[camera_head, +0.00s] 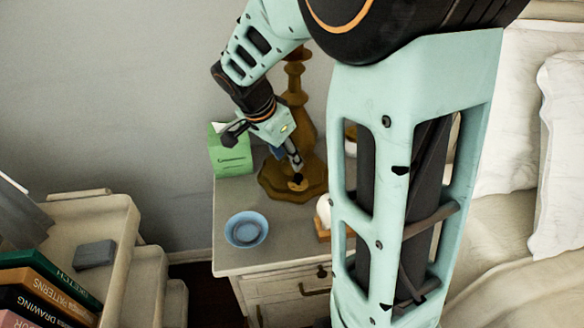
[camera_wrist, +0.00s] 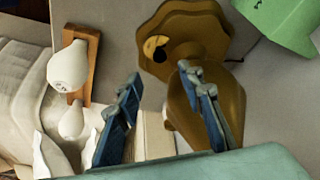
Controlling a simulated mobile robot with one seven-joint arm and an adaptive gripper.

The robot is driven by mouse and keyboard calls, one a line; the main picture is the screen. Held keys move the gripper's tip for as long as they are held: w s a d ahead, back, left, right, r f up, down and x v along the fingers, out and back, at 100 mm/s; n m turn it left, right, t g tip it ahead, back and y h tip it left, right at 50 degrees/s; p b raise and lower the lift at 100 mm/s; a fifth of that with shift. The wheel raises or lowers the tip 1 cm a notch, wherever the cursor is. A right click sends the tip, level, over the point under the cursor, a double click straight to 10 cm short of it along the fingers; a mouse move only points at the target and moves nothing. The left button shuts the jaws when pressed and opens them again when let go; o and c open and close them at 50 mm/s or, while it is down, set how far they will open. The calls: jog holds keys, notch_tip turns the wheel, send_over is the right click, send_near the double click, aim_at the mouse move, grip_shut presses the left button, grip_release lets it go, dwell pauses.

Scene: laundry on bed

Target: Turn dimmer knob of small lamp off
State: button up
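The small lamp has a brown-gold scalloped base (camera_head: 276,182) and a turned stem (camera_head: 298,85), and it stands on the nightstand (camera_head: 285,246). A small round knob (camera_head: 297,181), part yellow and part dark, sits on the base. In the wrist view the lamp base (camera_wrist: 205,25) is at the top, with the knob (camera_wrist: 155,47) near its left side. My gripper (camera_head: 296,162) points down just above the knob in the head view. In the wrist view its two blue-grey fingers (camera_wrist: 160,80) are apart with nothing between them. Contact with the knob cannot be told.
A green box (camera_head: 229,150) stands behind left of the lamp. A blue bowl (camera_head: 246,230) sits at the nightstand's front left. White rounded objects (camera_wrist: 68,68) stand on a wooden strip (camera_wrist: 84,42) beside the lamp. A bed (camera_head: 510,240) is at right, shelves with books (camera_head: 45,285) at left.

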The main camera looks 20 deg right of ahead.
aim_at(298, 176)
jog(key=b+x, duration=0.1)
jog(key=x, duration=0.8)
jog(key=shift+c, duration=0.4)
grip_shut()
